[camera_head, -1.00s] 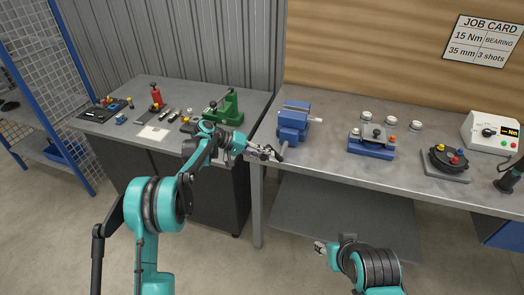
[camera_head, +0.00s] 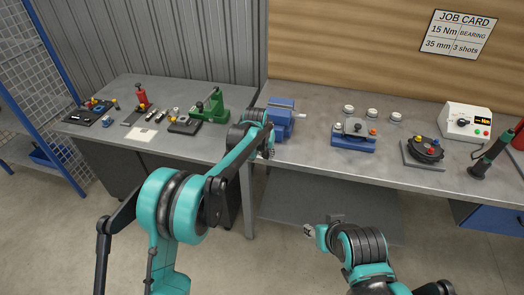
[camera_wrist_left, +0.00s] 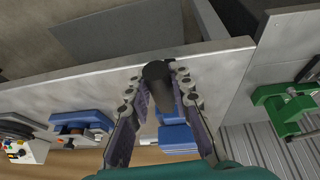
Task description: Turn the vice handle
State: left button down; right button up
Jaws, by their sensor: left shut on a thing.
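The blue vice (camera_head: 283,118) stands at the front edge of the right bench, near the gap between the benches. Its lower front is partly hidden by my left wrist. In the left wrist view the vice (camera_wrist_left: 178,138) shows beyond the fingers. My left gripper (camera_head: 269,153) is in front of the vice at the bench edge. In the left wrist view its fingers are shut on the dark, round vice handle (camera_wrist_left: 158,84), one on each side. The handle is hidden in the head view. My right gripper (camera_head: 310,231) is low, in front of the right bench, apart from everything.
A green press (camera_head: 212,107) stands on the left bench. Right of the vice are a blue fixture (camera_head: 353,137), several white round pieces, a black round fixture (camera_head: 425,150) and a white meter box (camera_head: 466,121). The bench front between vice and blue fixture is clear.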

pick_arm(q)
jog(key=shift+s+d+f+t+y, duration=0.1)
jog(key=shift+s+d+t+y, duration=0.05)
jog(key=shift+d+y, duration=0.25)
jog(key=shift+s+d+f+t+y, duration=0.15)
jog(key=shift+d+y, duration=0.1)
jog(key=shift+y, duration=0.25)
jog(key=c, duration=1.3)
grip_release()
jog(key=shift+m, duration=0.3)
jog(key=shift+w, duration=0.1)
jog(key=shift+r, duration=0.1)
jog(key=v, duration=1.2)
jog(key=shift+d, duration=0.1)
